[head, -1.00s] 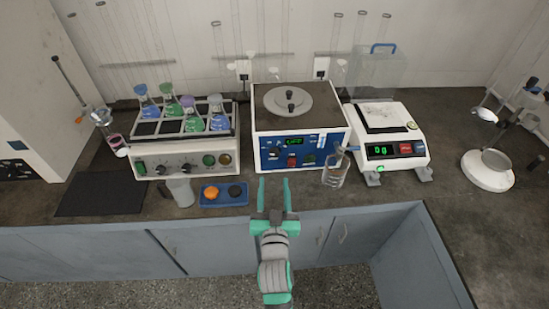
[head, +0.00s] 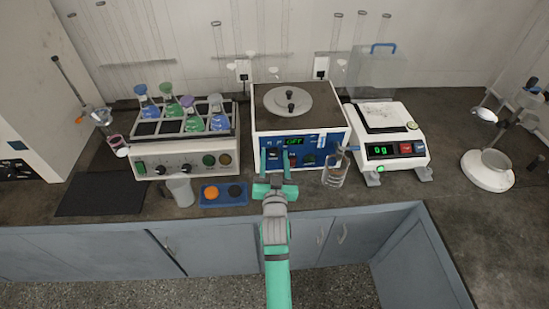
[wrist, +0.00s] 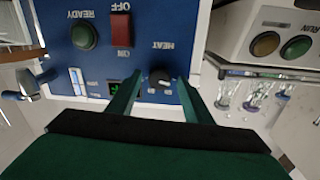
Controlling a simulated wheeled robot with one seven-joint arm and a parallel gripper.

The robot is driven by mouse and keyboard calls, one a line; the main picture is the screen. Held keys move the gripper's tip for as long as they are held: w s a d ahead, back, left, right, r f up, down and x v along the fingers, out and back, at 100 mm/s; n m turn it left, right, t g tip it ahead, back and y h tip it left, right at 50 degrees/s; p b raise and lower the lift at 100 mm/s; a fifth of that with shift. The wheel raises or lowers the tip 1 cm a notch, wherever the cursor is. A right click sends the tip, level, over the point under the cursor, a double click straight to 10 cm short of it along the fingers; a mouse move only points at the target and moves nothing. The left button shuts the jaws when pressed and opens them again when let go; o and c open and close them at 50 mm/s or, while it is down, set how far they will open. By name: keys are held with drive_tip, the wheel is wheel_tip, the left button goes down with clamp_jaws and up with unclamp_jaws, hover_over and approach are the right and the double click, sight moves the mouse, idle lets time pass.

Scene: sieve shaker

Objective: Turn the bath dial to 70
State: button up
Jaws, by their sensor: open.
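The bath is the white box with a blue front panel (head: 325,140) in the middle of the bench. Its black dial (wrist: 160,77), marked HEAT, shows in the wrist view, where the panel lettering is upside down. The panel also carries a red OFF/ON switch (wrist: 125,35), a green READY lamp (wrist: 83,36) and a green display (head: 293,141) reading OFF. My gripper (head: 276,152) is open in front of the panel. In the wrist view its fingertips (wrist: 159,78) lie on either side of the dial; I cannot tell whether they touch it. The dial's scale is not readable.
A flask shaker (head: 185,158) stands left of the bath, and a balance (head: 398,149) stands right. A blue tray (head: 224,194) with an orange and a dark piece lies at front left, beside a jug (head: 180,191).

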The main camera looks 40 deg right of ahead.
drive_tip(key=shift+w, duration=0.1)
drive_tip(key=c, duration=1.1)
drive_tip(key=shift+o, duration=0.2)
